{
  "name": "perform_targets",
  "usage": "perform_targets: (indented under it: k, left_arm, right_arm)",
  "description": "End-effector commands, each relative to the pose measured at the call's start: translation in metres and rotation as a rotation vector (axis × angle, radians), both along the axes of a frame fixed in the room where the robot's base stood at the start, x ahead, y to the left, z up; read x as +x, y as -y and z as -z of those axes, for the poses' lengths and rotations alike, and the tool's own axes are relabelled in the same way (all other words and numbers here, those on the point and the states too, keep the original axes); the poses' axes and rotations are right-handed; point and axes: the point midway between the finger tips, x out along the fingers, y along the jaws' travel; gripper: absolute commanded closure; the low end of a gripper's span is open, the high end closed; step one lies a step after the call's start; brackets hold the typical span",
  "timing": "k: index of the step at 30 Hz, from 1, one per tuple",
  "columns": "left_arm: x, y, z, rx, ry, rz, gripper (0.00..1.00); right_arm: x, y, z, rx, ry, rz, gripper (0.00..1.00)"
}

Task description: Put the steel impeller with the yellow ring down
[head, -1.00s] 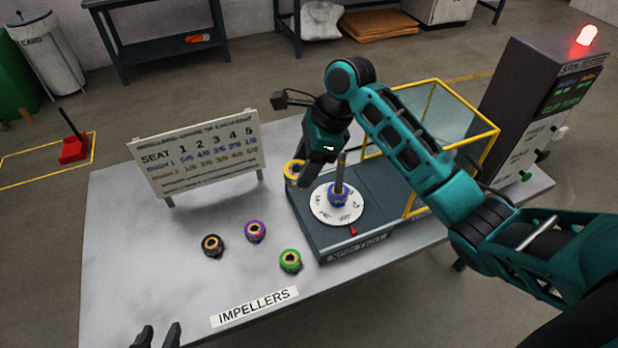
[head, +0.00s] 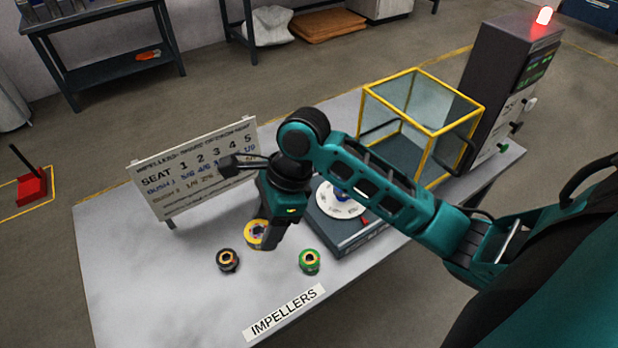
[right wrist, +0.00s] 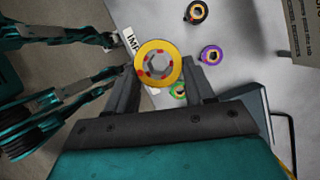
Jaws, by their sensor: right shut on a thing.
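The steel impeller with the yellow ring (head: 256,234) is held in my right gripper (head: 264,238), above the table's left part. In the right wrist view the yellow-ringed impeller (right wrist: 158,48) sits between the two fingertips of my right gripper (right wrist: 160,70), its hexagonal bore facing the camera. Its gap to the table top is hard to tell. My left gripper (right wrist: 112,63) shows at the left of the right wrist view, its fingers apart and empty. It is outside the head view.
Black (head: 228,260), green (head: 310,261) and purple (right wrist: 211,54) impellers stand on the table (head: 130,270) close by; the purple one is hidden in the head view. The seat board (head: 200,170) stands behind. The spin test base (head: 345,238) is right. The table's front left is clear.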

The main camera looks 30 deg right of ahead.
Motion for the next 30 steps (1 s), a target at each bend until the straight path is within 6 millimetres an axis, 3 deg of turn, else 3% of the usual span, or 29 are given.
perform_targets:
  k: [4, 7, 21, 24, 30]
  left_arm:
    - [0.0, 0.0, 0.0, 0.0, 0.0, 0.0, 0.57]
    - [0.0, 0.0, 0.0, 0.0, 0.0, 0.0, 0.57]
    - [0.0, 0.001, 0.0, -0.001, 0.001, 0.001, 0.57]
    - [0.001, 0.001, 0.0, -0.002, 0.001, 0.0, 0.57]
    - [0.001, 0.001, 0.0, -0.003, 0.001, 0.0, 0.57]
  right_arm:
    - [-0.005, -0.001, 0.002, 0.003, -0.002, -0.001, 0.91]
    - [-0.007, -0.001, 0.015, 0.001, -0.007, 0.001, 0.91]
    - [-0.006, -0.001, 0.135, 0.001, -0.006, 0.001, 0.91]
    - [-0.006, -0.001, 0.151, 0.001, -0.004, -0.001, 0.91]
    - [-0.006, -0.001, 0.166, 0.003, -0.003, 0.0, 0.91]
